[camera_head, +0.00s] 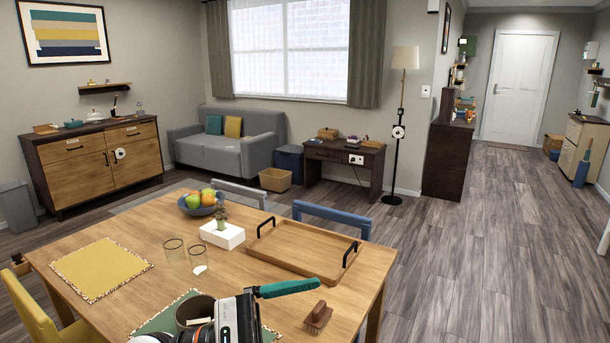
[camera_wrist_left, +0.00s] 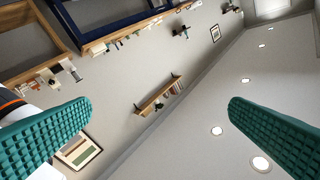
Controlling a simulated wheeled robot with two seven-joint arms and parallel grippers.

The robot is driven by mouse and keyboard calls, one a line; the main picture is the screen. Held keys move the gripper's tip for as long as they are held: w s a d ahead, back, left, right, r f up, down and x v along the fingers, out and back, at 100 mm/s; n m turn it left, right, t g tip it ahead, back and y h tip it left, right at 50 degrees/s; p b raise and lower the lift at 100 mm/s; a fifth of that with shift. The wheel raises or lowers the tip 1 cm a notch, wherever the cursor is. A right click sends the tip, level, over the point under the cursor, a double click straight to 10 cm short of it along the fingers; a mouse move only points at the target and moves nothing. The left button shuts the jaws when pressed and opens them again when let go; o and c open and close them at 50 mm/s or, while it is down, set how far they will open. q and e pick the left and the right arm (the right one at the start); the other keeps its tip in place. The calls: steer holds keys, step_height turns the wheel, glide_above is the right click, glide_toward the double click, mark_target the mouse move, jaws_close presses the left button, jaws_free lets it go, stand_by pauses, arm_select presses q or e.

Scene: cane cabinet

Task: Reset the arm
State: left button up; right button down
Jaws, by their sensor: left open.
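My left arm (camera_head: 232,318) rises at the bottom middle of the head view, in front of and over the near part of the dining table (camera_head: 330,290). My left gripper (camera_head: 316,283) points to the right there, with one teal finger showing above the table. In the left wrist view my left gripper (camera_wrist_left: 160,108) has its two teal ribbed fingers wide apart, with nothing between them. That view is tilted and shows wall, shelves and ceiling lights. My right gripper is in neither view.
The table holds a wooden tray (camera_head: 268,257), a brush (camera_head: 318,317), two glasses (camera_head: 198,268), a white planter (camera_head: 222,236), a fruit bowl (camera_head: 192,208) and a yellow placemat (camera_head: 110,268). A wooden cabinet (camera_head: 80,181) stands at the left wall. The floor at right is clear.

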arm_select(q)
steer(key=w+a+n+t+y, duration=0.4)
steer(key=n+t, duration=0.5)
steer(key=n, duration=0.5)
steer(key=w+a+n+t+y, duration=0.3)
steer(key=a+n+t, duration=0.3)
steer(key=n+t, duration=0.6)
steer(key=a+f+n+g+y, duration=0.3)
steer(key=a+f+n+y, duration=0.2)
steer(key=f+n+y, duration=0.4)
steer(key=a+f+n+g+y, duration=0.4)
steer(key=f+n, duration=0.2)
steer(key=n, duration=0.5)
steer(key=s+a+f+n+g, duration=0.2)
steer(key=s+f+n+g, duration=0.95)
steer(key=s+f, duration=0.9)
step_height(320, 180, down, 22)
steer(key=s+m+g+p, duration=0.1)
steer(key=m+g+p, duration=0.1)
steer(key=g, duration=0.1)
steer(key=s+a+f, duration=0.2)
steer(key=s+f, duration=1.3)
steer(key=f, duration=0.1)
steer(key=shift+s+a+p, duration=0.15)
steer(key=shift+s+p, duration=0.2)
steer(key=shift+s, duration=0.05)
